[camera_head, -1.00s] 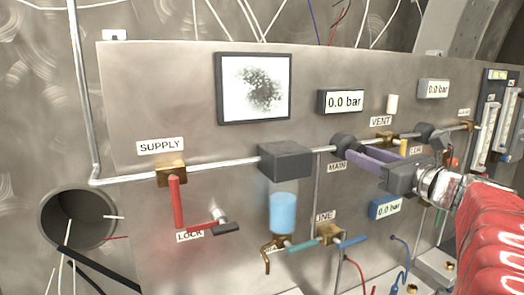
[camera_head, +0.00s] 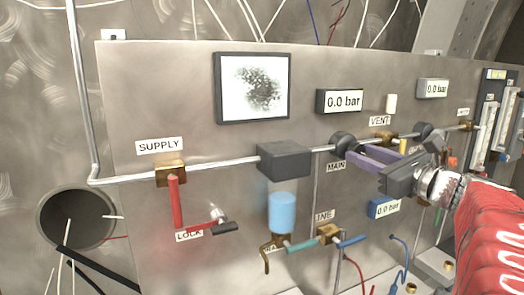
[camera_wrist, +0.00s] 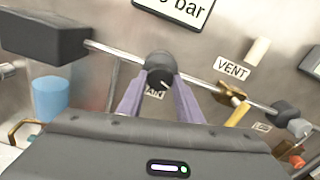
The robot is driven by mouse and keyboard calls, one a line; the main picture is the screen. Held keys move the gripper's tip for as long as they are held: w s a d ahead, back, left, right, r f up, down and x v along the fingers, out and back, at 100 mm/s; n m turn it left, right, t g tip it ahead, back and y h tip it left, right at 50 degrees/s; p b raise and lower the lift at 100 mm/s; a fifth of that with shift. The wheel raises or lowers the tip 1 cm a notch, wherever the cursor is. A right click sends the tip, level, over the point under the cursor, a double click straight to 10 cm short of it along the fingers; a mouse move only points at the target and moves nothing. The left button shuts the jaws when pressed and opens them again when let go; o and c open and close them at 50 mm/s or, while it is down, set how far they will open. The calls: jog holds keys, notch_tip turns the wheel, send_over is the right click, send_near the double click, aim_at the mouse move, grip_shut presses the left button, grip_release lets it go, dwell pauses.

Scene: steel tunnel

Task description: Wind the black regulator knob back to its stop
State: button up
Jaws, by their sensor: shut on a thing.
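The black regulator knob (camera_head: 342,144) sits on the pipe above the MAIN label, and it also shows in the wrist view (camera_wrist: 159,66). My gripper (camera_head: 354,157) reaches it from the right in the head view. Its two purple fingers (camera_wrist: 158,84) are shut on the knob, one on either side. A small pale mark shows on the knob's face in the wrist view. The MAIN label is partly hidden between the fingers there. The display above (camera_head: 341,101) reads 0.0 bar.
A dark grey block (camera_head: 285,160) and a blue bowl (camera_head: 282,213) are left of the knob. The VENT valve (camera_head: 386,138) with its yellow lever is close on the right. A red SUPPLY lever (camera_head: 176,203) hangs further left. A blue 0.0 bar display (camera_head: 385,208) is below my gripper.

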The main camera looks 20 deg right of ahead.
jog(key=n, duration=2.2)
jog(key=shift+f, duration=0.15)
jog(key=shift+n, duration=0.3)
jog(key=o, duration=1)
jog(key=shift+o, duration=0.2)
jog(key=shift+r, duration=0.2)
